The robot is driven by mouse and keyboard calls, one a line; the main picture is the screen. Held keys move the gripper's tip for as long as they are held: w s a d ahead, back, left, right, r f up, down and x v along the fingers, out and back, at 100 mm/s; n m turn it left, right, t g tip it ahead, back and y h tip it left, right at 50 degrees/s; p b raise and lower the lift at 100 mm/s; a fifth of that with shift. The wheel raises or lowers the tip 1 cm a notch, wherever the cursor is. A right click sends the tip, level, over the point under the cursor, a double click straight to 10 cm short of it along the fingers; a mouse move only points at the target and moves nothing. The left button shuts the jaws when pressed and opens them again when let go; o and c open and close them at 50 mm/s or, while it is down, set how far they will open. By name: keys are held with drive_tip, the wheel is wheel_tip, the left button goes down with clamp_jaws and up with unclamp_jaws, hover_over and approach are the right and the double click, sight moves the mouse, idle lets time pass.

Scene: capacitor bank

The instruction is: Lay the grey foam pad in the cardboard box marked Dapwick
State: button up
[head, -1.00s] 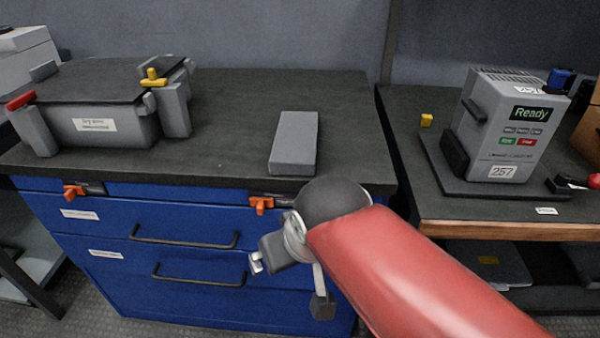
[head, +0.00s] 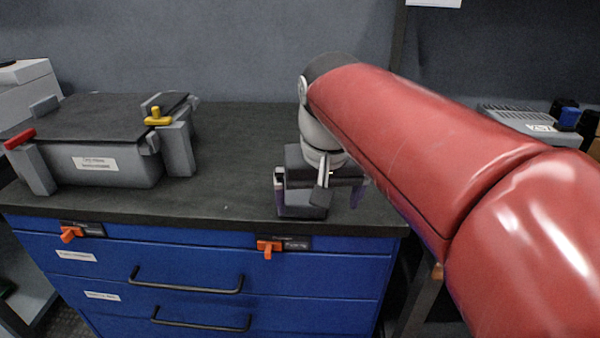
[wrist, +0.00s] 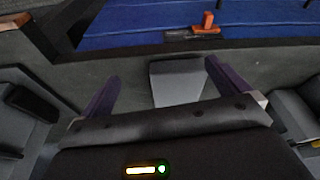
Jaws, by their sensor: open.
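The grey foam pad (wrist: 178,82) lies on the dark worktop near its front edge. In the wrist view its end shows between my two purple fingers. In the head view its near end (head: 300,209) shows below my gripper (head: 320,203), which covers the rest. My gripper is open above the pad, with a finger on either side of it; I cannot tell whether they touch it. The wrist view also shows my gripper (wrist: 163,72). No cardboard box with a readable Dapwick mark is in view.
A grey lidded bin (head: 115,172) with red and yellow latches stands at the left of the worktop (head: 235,135). Blue drawers (head: 190,270) with orange catches (head: 268,247) are below. A grey device (head: 530,122) is partly hidden behind my arm. The worktop between bin and gripper is clear.

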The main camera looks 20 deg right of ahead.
drive_tip(key=w+r+g, duration=0.1)
drive_tip(key=w, duration=0.2)
drive_tip(key=w+r+m+g, duration=0.1)
drive_tip(key=w+r, duration=0.1)
drive_tip(key=w, duration=0.2)
drive_tip(key=w+r, duration=0.1)
drive_tip(key=w, duration=0.3)
drive_tip(key=shift+r+m+g, duration=0.3)
drive_tip(key=shift+m+g, duration=0.1)
drive_tip(key=shift+w, duration=0.4)
drive_tip(key=shift+w+f, duration=0.1)
drive_tip(key=shift+w, duration=0.05)
drive_tip(key=f, duration=0.5)
drive_tip(key=d+f+b, duration=0.1)
drive_tip(key=f, duration=0.1)
drive_tip(key=shift+f, duration=0.2)
drive_tip(key=c, duration=1.1)
